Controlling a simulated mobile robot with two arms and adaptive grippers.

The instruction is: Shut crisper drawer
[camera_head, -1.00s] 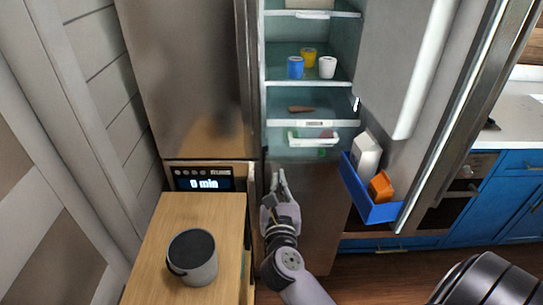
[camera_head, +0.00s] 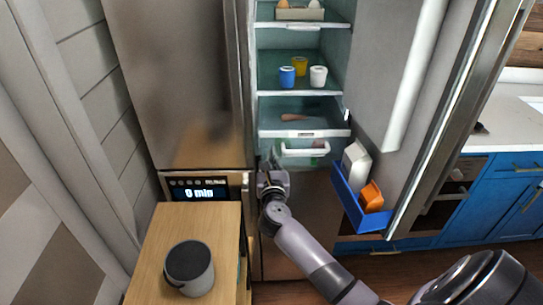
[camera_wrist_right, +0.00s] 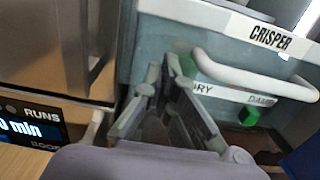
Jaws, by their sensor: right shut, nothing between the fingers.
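The crisper drawer (camera_head: 318,158) is low in the open fridge, below a white-edged shelf, with a pale handle (camera_head: 305,149) across its front. In the right wrist view its clear front (camera_wrist_right: 150,45), white handle (camera_wrist_right: 255,78) and CRISPER label (camera_wrist_right: 271,36) are close. How far the drawer stands out is hard to tell. My right gripper (camera_head: 268,164) is shut and empty, just left of the handle. In the right wrist view its fingertips (camera_wrist_right: 162,72) overlap the drawer front; contact is unclear. My left gripper is not in view.
The fridge door (camera_head: 400,100) stands open at the right, its blue bin (camera_head: 352,205) holding a white carton and an orange item. A wooden counter (camera_head: 215,225) with a dark-topped canister (camera_head: 190,268) is at the left. Cups (camera_head: 318,76) stand on a shelf above.

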